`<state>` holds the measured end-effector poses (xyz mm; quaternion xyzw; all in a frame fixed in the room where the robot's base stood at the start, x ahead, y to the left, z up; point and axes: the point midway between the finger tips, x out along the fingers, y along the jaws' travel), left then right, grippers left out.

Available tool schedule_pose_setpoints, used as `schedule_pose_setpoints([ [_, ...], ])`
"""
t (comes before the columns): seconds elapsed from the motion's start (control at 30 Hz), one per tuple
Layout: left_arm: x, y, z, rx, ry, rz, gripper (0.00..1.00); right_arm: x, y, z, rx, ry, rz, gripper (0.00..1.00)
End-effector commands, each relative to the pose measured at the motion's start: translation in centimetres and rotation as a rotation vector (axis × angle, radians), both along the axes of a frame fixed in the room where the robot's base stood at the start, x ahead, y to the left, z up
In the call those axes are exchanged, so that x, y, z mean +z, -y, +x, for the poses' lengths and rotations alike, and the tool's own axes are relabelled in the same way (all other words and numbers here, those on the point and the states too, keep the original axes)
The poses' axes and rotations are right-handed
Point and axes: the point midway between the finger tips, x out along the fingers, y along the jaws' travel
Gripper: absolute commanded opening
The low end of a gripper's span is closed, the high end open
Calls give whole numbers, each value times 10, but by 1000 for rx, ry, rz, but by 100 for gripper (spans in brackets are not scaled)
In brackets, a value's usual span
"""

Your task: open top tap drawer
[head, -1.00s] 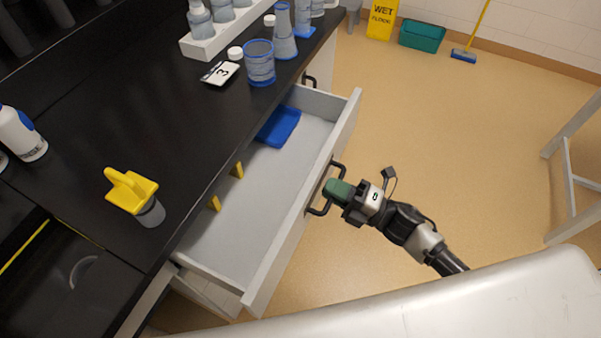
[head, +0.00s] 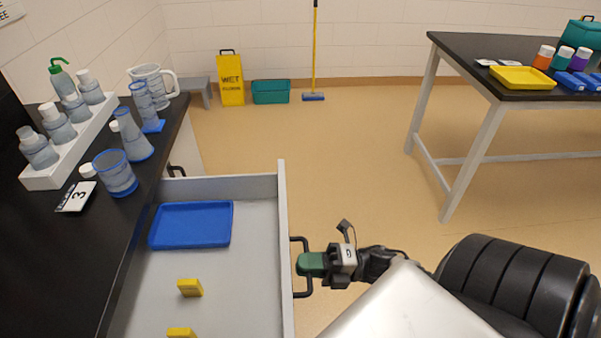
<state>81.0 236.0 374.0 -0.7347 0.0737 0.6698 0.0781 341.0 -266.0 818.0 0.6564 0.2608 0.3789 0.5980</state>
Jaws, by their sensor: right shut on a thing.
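The top drawer (head: 255,270) under the black counter is pulled well out, and its grey inside shows. It holds a blue tray (head: 190,225), a yellow block (head: 190,287) and a second yellow block (head: 181,332) cut by the bottom edge. The black handle (head: 299,240) is on the drawer's front, on the right side. My right gripper (head: 308,264) is shut on the handle, its green fingertips around the bar. My left gripper is not in view.
On the black counter (head: 130,215) stand a bottle rack (head: 40,178), a beaker (head: 116,174), a flask (head: 134,140) and a number 3 card (head: 76,196). Open floor (head: 350,150) lies right of the drawer. A dark-topped table (head: 470,60) stands at right.

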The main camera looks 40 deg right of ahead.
Motion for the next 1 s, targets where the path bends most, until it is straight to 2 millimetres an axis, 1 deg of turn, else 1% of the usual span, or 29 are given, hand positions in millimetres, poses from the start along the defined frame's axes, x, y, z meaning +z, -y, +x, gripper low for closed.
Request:
schedule_pose_setpoints([
  [0.23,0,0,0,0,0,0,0,-1,0,0,-2,-2,-1,0],
  [0.27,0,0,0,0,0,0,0,-1,0,0,-2,-3,-2,17],
  [0.3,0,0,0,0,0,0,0,-1,0,0,-2,-2,-1,23],
  [0.4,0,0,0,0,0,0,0,-1,0,0,-2,-2,-1,37],
  [0.67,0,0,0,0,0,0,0,-1,0,0,-1,-1,-1,37],
  [0.77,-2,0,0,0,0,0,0,-3,5,-3,-1,-3,0,37],
  [0.87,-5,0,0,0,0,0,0,-7,16,-12,-1,-6,-2,37],
  [1.0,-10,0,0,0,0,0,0,-13,39,-28,-3,-5,-3,37],
])
